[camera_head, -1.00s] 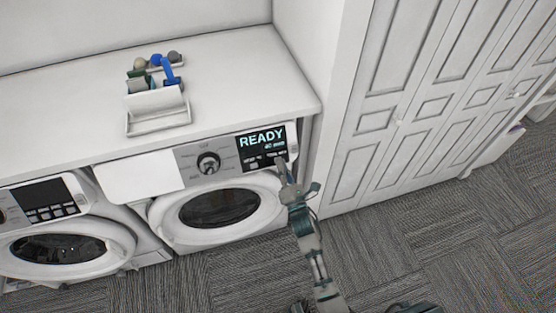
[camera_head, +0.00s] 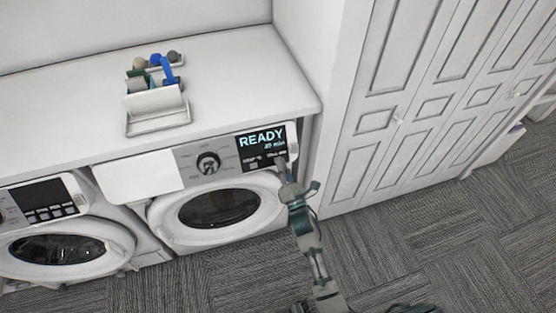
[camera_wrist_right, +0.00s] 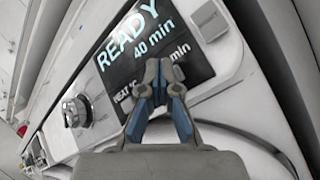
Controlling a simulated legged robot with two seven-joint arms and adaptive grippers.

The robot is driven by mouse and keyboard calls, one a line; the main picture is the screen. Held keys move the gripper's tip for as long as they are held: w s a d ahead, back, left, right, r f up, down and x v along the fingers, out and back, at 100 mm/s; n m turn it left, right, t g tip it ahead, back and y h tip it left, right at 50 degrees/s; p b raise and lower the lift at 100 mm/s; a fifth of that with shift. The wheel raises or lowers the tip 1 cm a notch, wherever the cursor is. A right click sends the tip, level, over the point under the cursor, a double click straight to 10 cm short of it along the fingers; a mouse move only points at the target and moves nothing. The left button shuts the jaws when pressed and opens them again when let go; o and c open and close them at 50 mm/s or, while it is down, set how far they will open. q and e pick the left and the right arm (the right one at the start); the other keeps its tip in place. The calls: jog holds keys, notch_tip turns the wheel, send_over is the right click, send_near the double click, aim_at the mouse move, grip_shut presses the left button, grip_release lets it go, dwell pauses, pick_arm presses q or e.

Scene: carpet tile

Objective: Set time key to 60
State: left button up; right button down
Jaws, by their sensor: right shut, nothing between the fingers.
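The right washing machine has a black display (camera_head: 262,146) that reads "READY" and "40 min" in light blue letters. The display also shows large in the right wrist view (camera_wrist_right: 125,48), with smaller lines of text below. A small key sits near the fingertips there; its label is partly hidden by the gripper. My right gripper (camera_head: 284,166) is shut and empty, with its tips at the lower right part of the display. In the right wrist view the gripper (camera_wrist_right: 160,72) covers part of the panel. I cannot tell whether the tips touch it. My left gripper is not in view.
A round knob (camera_head: 208,162) is left of the display, above the round door (camera_head: 220,208). A second machine (camera_head: 55,250) stands at the left. A white caddy (camera_head: 158,112) with bottles is on the counter (camera_head: 225,85). White cabinet doors (camera_head: 410,100) rise at the right.

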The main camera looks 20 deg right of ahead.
jog(key=shift+w+f+b, duration=0.2)
jog(key=shift+w+b, duration=0.1)
jog(key=shift+w, duration=0.05)
dwell(0.3)
jog(key=shift+r, duration=0.1)
jog(key=shift+s+r+p, duration=0.3)
jog(key=shift+s+p, duration=0.25)
jog(key=shift+s, duration=0.15)
jog(key=s+p, duration=0.1)
jog(key=s+r+p, duration=0.1)
jog(key=s, duration=0.1)
jog(key=s+r+p, duration=0.1)
jog(key=shift+s+r, duration=0.1)
jog(key=shift+s, duration=0.15)
dwell(0.3)
jog(key=shift+d, duration=0.1)
dwell(2.2)
